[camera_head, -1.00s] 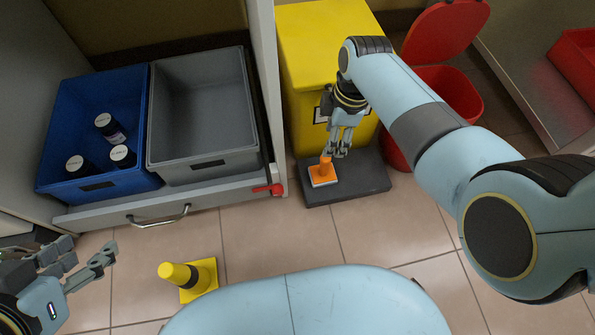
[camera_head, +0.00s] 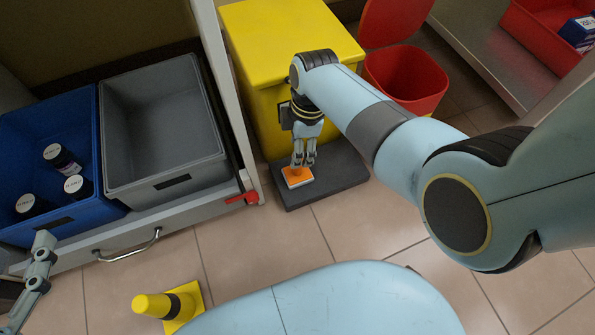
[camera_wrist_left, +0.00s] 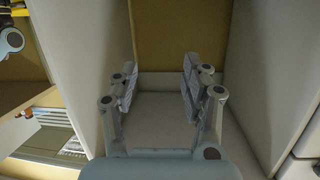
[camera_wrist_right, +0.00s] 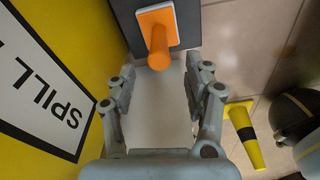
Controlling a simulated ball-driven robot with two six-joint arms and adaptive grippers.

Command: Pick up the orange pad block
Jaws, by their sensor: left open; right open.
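The orange pad block (camera_head: 297,178), a white-edged square base with an orange peg, rests on the dark grey slab (camera_head: 345,182) in front of the yellow bin. My right gripper (camera_head: 304,158) points down just above and behind it in the head view, partly covering the peg. In the right wrist view the block (camera_wrist_right: 157,35) is at the top centre, its peg pointing in between the open, empty fingers (camera_wrist_right: 163,75). Contact cannot be told. My left gripper (camera_head: 40,255) is partly cut off at the left edge; the left wrist view shows its fingers (camera_wrist_left: 160,75) open and empty.
The yellow bin (camera_head: 285,30) stands close behind my right gripper, a red bin (camera_head: 410,85) to its right. A drawer holds a grey tray (camera_head: 165,120) and a blue tray (camera_head: 100,205) with dark bottles.

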